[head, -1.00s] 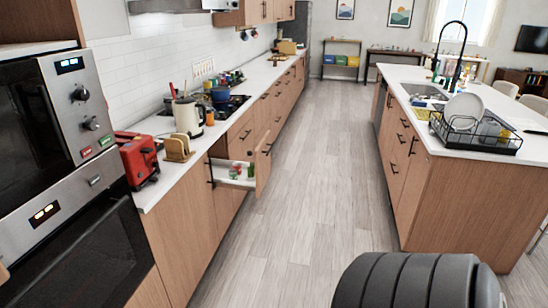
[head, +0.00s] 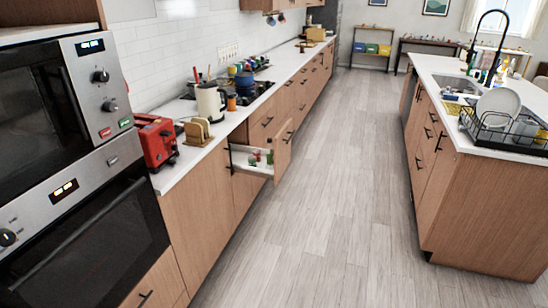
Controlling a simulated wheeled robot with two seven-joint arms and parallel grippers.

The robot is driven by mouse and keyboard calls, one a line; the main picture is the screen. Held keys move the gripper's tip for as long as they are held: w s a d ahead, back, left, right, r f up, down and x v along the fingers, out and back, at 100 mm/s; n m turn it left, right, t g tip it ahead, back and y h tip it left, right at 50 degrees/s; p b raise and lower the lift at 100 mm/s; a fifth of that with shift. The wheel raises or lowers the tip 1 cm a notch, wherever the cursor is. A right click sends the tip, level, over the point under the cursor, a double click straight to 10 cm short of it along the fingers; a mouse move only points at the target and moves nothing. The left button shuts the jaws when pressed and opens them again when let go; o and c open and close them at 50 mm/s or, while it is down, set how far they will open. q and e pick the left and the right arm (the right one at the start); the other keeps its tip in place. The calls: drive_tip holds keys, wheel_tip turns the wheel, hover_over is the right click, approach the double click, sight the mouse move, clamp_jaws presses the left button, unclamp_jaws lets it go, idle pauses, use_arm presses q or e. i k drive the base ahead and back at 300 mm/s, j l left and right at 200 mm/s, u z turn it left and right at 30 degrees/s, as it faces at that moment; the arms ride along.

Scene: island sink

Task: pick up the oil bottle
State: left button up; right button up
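No oil bottle can be told for certain at this distance. A pulled-out drawer (head: 243,170) in the left counter holds several small red and green items (head: 256,157), too small to name. On the island by the sink, small bottles stand in a group, among them a yellow one (head: 502,73). An orange container (head: 231,102) stands beside the kettle on the left counter. Neither of my grippers is in view.
The left counter (head: 180,168) carries a red toaster (head: 157,143), a kettle (head: 210,104) and pots. The open drawer juts into the aisle. The island (head: 485,215) stands right, with a dish rack (head: 506,128). The floor (head: 330,200) between is clear.

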sight(269, 150)
drive_tip(key=i+l, duration=1.25)
